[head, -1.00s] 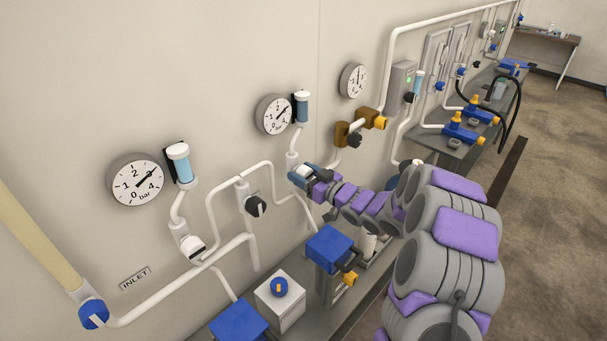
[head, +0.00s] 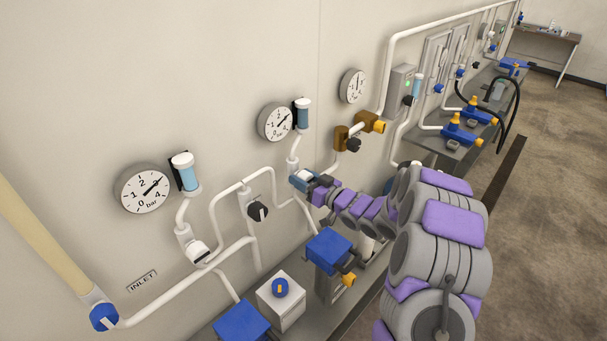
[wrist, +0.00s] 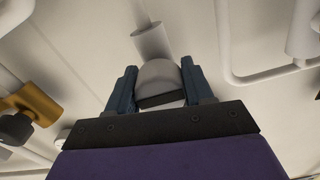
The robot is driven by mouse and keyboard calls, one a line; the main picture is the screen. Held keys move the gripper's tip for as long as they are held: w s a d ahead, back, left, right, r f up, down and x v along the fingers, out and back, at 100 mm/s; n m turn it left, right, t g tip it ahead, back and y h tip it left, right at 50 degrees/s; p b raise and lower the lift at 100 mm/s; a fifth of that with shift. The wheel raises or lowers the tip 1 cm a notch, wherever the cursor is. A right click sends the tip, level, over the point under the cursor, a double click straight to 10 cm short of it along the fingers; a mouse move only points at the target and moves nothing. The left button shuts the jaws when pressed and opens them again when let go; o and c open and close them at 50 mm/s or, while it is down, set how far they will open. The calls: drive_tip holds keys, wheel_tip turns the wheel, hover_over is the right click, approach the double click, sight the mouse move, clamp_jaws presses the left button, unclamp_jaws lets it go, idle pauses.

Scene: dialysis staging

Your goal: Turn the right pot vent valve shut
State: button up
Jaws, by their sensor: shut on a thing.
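The right pot (head: 303,113) is a pale blue cylinder with a white cap, on the wall beside the middle gauge. A white pipe runs down from it to the right pot vent valve, mostly hidden by my gripper (head: 297,179) in the head view. In the wrist view, the valve's rounded grey-white knob (wrist: 159,76) sits between the two dark blue fingers of my gripper (wrist: 158,68). The fingers are closed on its sides. A dark band shows at the knob's near edge. The knob's exact turn angle is hard to tell.
A similar left vent valve (head: 197,251) sits under the left pot (head: 187,172). A black-knobbed valve (head: 257,211) is between them. A brown fitting (head: 341,137) is to the right. A blue-topped unit (head: 328,249) stands on the bench below my arm.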

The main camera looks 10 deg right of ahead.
drive_tip(key=o, duration=1)
drive_tip(key=shift+d, duration=0.1)
drive_tip(key=v, duration=1.7)
drive_tip(key=shift+d+p, duration=0.15)
drive_tip(key=shift+p, duration=0.15)
drive_tip(key=shift+f, duration=0.1)
